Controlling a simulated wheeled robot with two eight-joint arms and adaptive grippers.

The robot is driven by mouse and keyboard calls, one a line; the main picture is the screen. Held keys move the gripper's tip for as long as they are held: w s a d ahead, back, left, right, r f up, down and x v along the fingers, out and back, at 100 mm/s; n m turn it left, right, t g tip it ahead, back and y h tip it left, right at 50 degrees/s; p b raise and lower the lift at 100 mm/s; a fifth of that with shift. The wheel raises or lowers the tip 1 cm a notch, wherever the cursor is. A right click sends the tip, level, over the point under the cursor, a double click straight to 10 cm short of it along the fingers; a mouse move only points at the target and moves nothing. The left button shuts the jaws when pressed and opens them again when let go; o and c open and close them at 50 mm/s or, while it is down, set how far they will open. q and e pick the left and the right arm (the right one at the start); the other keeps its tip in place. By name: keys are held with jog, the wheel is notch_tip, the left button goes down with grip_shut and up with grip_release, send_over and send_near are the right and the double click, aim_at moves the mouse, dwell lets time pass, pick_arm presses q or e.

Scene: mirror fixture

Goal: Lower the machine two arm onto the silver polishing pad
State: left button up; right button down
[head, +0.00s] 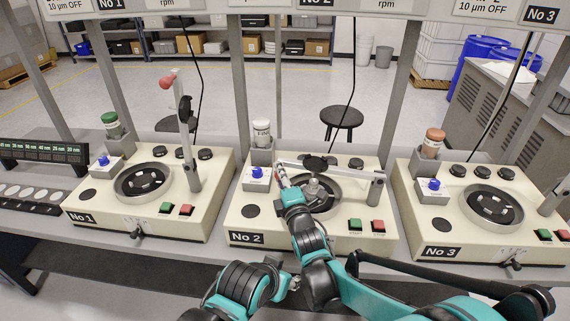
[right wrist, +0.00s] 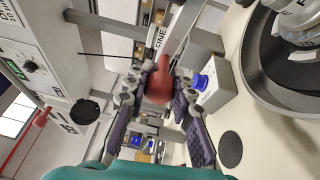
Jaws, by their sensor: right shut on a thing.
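Machine two (head: 246,238), the middle cream unit, has a round dish (head: 338,208) around its polishing pad. Its grey arm (head: 350,177) lies nearly level from the post at right across the dish. A silver holder (head: 316,190) hangs from it over the pad; I cannot tell whether they touch. The dish also shows in the right wrist view (right wrist: 246,72). My right gripper (head: 283,178) is at the arm's left end, shut on the red knob (right wrist: 160,86). My left arm's end (head: 278,275) is low in front of the bench; its fingers are unclear.
Machine one (head: 85,218) stands at left with its arm upright, and machine three (head: 441,251) at right. A white-capped bottle (head: 262,132) and a blue knob (head: 257,172) stand close left of my right gripper. Green and red buttons (head: 367,225) sit at machine two's front right.

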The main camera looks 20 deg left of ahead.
jog(key=shift+a+f+n+b, duration=0.1)
jog(key=shift+f+n+b, duration=0.5)
jog(key=shift+f, duration=1.2)
jog(key=c, duration=1.3)
grip_release()
jog(key=v, duration=1.2)
jog(key=shift+r, duration=0.2)
